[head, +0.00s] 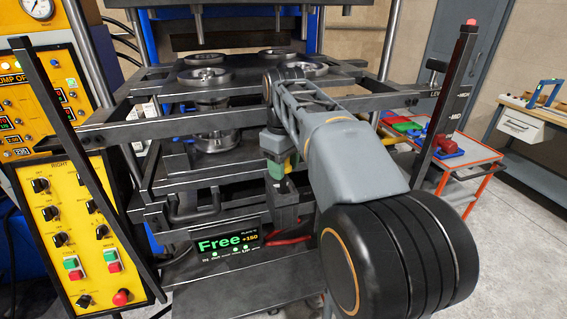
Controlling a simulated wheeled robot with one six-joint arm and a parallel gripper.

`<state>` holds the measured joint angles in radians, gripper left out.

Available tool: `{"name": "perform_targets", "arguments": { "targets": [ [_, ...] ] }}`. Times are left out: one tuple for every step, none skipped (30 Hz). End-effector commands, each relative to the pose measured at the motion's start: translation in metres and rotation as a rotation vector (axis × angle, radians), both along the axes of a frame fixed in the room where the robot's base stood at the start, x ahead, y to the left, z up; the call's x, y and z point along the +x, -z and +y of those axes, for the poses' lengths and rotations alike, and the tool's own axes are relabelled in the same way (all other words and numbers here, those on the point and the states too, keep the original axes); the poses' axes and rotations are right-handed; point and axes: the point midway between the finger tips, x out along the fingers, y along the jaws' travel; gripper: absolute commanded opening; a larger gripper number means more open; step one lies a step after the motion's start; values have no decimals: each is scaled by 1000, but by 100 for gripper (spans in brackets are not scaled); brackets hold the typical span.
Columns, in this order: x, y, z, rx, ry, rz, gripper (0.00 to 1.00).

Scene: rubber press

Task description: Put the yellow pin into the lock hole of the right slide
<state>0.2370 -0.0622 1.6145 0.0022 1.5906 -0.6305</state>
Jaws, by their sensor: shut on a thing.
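My arm reaches from the lower right into the press, and my gripper (279,168) points down at the front of it, small and partly hidden by my own arm. It is shut on a small yellow-green thing, which I take to be the yellow pin (288,162). A dark upright block (286,207) stands just below my gripper; I cannot tell whether the pin touches it. Dark slide rails (205,124) cross the front of the press. The lock hole of the right slide cannot be made out, and my arm covers part of that area.
Round metal mould parts (206,76) lie on the upper plate, and another (217,141) sits lower. A display (222,243) reads "Free +150". A yellow control panel (75,235) marked RIGHT stands at the left. A red-framed cart (470,165) and workbench (535,125) are at the right.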

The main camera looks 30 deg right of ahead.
Motion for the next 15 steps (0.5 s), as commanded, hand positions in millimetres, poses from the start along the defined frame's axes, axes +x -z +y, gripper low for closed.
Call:
{"name": "perform_targets", "arguments": {
  "targets": [
    [0, 5, 0, 0, 0, 0, 12],
    [0, 6, 0, 0, 0, 0, 12],
    [0, 8, 0, 0, 0, 0, 12],
    [0, 10, 0, 0, 0, 0, 12],
    [0, 11, 0, 0, 0, 0, 12],
    [0, 13, 0, 0, 0, 0, 12],
    [0, 15, 0, 0, 0, 0, 12],
    [0, 16, 0, 0, 0, 0, 12],
    [0, 18, 0, 0, 0, 0, 12],
    [0, 19, 0, 0, 0, 0, 12],
    [0, 20, 0, 0, 0, 0, 12],
    [0, 22, 0, 0, 0, -1, 12],
    [0, 23, 0, -1, 0, -1, 12],
    [0, 24, 0, -1, 0, -1, 12],
    [0, 25, 0, -1, 0, -1, 12]
  ]
}}
